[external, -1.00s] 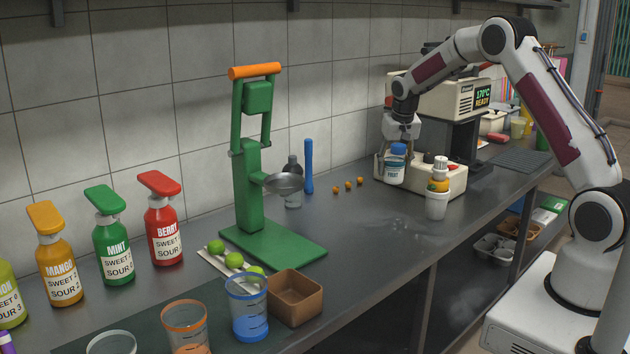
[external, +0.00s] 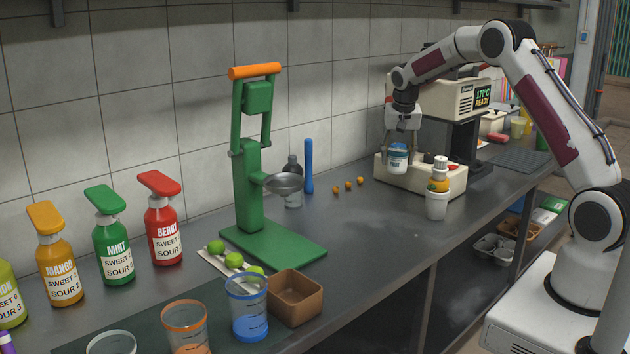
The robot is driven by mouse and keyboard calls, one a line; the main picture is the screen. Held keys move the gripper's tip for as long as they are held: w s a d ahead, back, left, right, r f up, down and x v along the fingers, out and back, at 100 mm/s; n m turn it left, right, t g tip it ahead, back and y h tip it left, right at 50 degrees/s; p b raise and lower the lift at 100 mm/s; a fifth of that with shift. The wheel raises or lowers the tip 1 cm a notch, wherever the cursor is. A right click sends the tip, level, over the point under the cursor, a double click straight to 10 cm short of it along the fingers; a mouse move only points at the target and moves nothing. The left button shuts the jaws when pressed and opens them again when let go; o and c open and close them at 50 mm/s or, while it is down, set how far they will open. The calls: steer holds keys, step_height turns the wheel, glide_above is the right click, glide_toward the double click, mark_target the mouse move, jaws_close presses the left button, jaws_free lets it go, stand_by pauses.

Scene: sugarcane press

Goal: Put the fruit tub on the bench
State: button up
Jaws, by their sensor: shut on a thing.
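My gripper (external: 399,155) is shut on a small white tub with a blue lid and blue label (external: 397,160). It seems to be the fruit tub, but its label is too small to read. The fingers are on either side of the tub. The tub appears in front of or over the left part of the cream machine base (external: 455,183); I cannot tell whether it touches it. The grey bench (external: 375,225) runs along the tiled wall.
A white cup (external: 437,206) and an orange bottle with a white cap (external: 439,178) stand right of the tub. Several small orange fruits (external: 348,186) lie to its left. A green press (external: 248,190) stands further left. The bench middle is clear.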

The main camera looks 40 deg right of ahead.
steer(key=shift+f, duration=3.1)
steer(key=shift+f, duration=0.1)
steer(key=shift+f, duration=1.8)
steer(key=o, duration=1.4)
steer(key=shift+f, duration=0.15)
